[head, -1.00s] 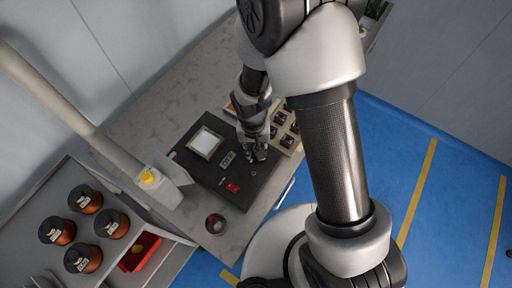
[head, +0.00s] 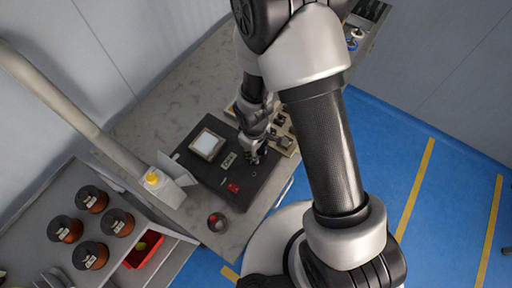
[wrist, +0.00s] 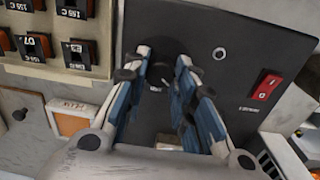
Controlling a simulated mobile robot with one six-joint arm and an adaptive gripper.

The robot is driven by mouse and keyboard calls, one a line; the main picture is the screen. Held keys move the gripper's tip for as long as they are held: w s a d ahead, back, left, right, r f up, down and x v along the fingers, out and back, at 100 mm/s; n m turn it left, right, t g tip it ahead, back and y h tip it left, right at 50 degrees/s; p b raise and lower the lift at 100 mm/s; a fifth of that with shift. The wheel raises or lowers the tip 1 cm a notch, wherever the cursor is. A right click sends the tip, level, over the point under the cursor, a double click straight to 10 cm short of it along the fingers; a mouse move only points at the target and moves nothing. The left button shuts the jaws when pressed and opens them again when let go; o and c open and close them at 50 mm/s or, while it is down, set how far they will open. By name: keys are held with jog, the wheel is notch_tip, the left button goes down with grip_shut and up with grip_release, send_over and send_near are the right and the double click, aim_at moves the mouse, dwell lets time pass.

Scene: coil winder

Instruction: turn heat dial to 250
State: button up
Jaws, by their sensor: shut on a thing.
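The dark control box (head: 207,184) stands on the bench; its black panel (wrist: 215,25) fills the middle of the wrist view. My gripper (wrist: 160,76) is over this panel, its blue-padded fingers closed around a small dark dial (wrist: 157,80). The dial is mostly hidden between the fingertips, and its pointer and scale cannot be read. In the head view my gripper (head: 256,158) covers the dial's place on the box, near a small display (head: 228,160). A red switch (wrist: 267,87) sits on the panel to the right, also seen in the head view (head: 233,187).
A pale tray of labelled dark blocks (wrist: 60,62) lies close beside the box. A small silver button (wrist: 219,53) is on the panel. Several copper spools (head: 92,198) and a red bin (head: 145,248) are at the lower left. Blue floor is open at right.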

jog(key=n+p, duration=0.1)
jog(key=n, duration=0.2)
jog(key=shift+r+n+p, duration=0.1)
jog(key=shift+n+p, duration=0.2)
jog(key=shift+p, duration=0.1)
jog(key=shift+n+p, duration=0.7)
jog(key=shift+n, duration=1.1)
jog(key=o, duration=1.1)
jog(key=shift+r, duration=0.85)
jog(key=r, duration=1)
jog(key=shift+s, duration=0.35)
